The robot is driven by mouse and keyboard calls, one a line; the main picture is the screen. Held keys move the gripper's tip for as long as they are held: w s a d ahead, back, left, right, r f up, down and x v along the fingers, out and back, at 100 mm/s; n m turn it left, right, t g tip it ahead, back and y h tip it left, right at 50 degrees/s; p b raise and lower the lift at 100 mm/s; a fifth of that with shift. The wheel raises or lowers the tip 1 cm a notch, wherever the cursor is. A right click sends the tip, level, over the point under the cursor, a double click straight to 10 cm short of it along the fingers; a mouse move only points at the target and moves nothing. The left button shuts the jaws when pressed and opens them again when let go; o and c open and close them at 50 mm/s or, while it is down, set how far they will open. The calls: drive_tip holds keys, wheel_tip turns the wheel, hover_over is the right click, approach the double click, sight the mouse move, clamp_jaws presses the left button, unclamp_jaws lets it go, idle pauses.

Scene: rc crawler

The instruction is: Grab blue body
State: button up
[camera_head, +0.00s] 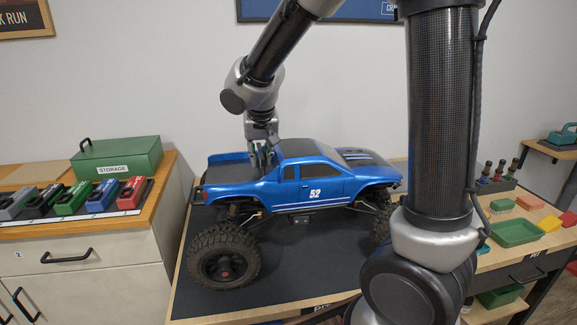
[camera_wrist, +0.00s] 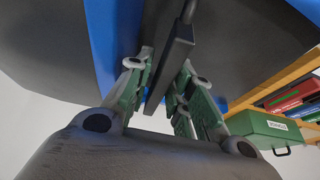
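My gripper (camera_head: 262,158) reaches down over the truck bed, just behind the cab. In the wrist view, the green-padded fingers of my gripper (camera_wrist: 168,92) stand apart on either side of a dark bar (camera_wrist: 172,62). The bar lies between them, and a gap shows beside it. The cab partly hides the fingertips in the head view.
A green storage box (camera_head: 116,158) and several coloured batteries (camera_head: 72,198) stand on the left cabinet. The dark mat (camera_head: 300,268) is bare in front of the truck. A green tray (camera_head: 514,232) and small coloured parts lie at the right, behind my arm.

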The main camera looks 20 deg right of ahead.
drive_tip(key=shift+f, duration=0.25)
idle(0.3)
clamp_jaws()
drive_tip(key=shift+r, duration=0.1)
